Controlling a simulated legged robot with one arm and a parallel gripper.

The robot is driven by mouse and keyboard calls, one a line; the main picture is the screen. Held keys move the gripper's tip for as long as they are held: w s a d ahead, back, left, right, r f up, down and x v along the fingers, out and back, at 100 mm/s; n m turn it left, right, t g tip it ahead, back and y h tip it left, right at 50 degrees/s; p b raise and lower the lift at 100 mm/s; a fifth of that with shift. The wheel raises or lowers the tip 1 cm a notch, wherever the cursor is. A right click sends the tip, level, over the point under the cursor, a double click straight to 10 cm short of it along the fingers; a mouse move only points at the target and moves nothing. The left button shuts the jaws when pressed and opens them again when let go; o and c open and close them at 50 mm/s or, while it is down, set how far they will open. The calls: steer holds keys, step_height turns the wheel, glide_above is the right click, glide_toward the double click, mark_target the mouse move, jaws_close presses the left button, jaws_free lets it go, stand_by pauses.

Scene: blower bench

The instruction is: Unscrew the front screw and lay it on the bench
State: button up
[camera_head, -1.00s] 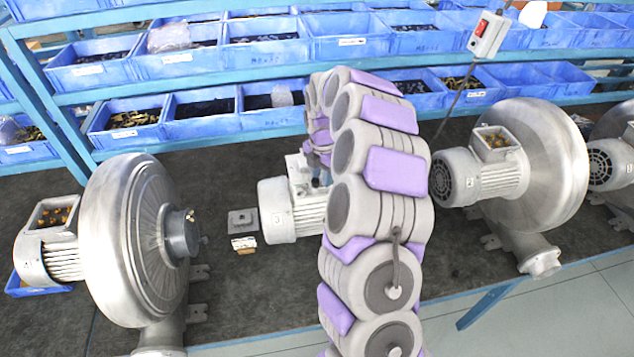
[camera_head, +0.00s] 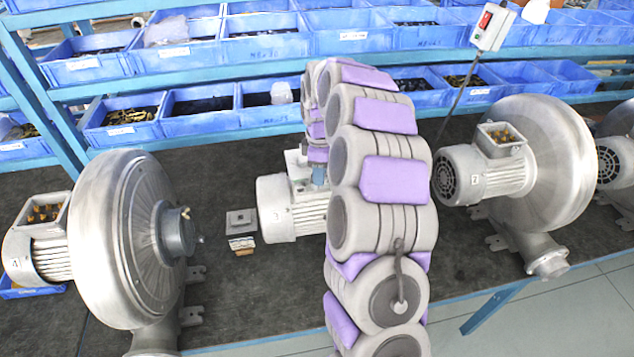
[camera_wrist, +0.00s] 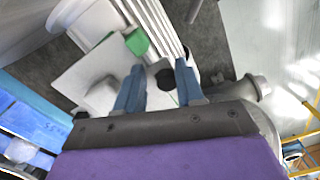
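The motor marked 3 (camera_head: 290,208) lies on the bench, with its pale terminal box (camera_head: 296,165) on top. My gripper (camera_head: 319,176) is at this box, partly hidden by my arm in the head view. In the wrist view my gripper (camera_wrist: 160,70) has its two blue fingers spread apart over the white box (camera_wrist: 92,76). A dark round piece (camera_wrist: 165,79) shows between the fingers. I cannot tell whether it is the front screw, and no screw shows clearly. A green piece (camera_wrist: 137,42) sits at the box's edge by the motor's ribs.
A small grey square part (camera_head: 241,219) and a small box (camera_head: 242,243) lie left of the motor. Large blowers stand at left (camera_head: 125,240) and right (camera_head: 545,165). Blue bins (camera_head: 200,123) line the back. Dark bench (camera_head: 250,295) is clear in front of the motor.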

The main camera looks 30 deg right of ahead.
steer(key=m, duration=0.2)
steer(key=m+b, duration=0.1)
steer(key=m, duration=0.1)
steer(key=shift+w+a, duration=0.15)
steer(key=shift+a, duration=0.15)
steer(key=shift+a+m+b, duration=0.1)
steer(key=shift+m+b, duration=0.55)
steer(key=shift+m, duration=0.55)
steer(key=m, duration=0.2)
steer(key=m+b, duration=0.1)
steer(key=shift+d+m, duration=0.2)
steer(key=shift+m, duration=0.2)
steer(key=m, duration=0.3)
steer(key=shift+a+m+b, duration=0.1)
steer(key=shift+m+b, duration=0.3)
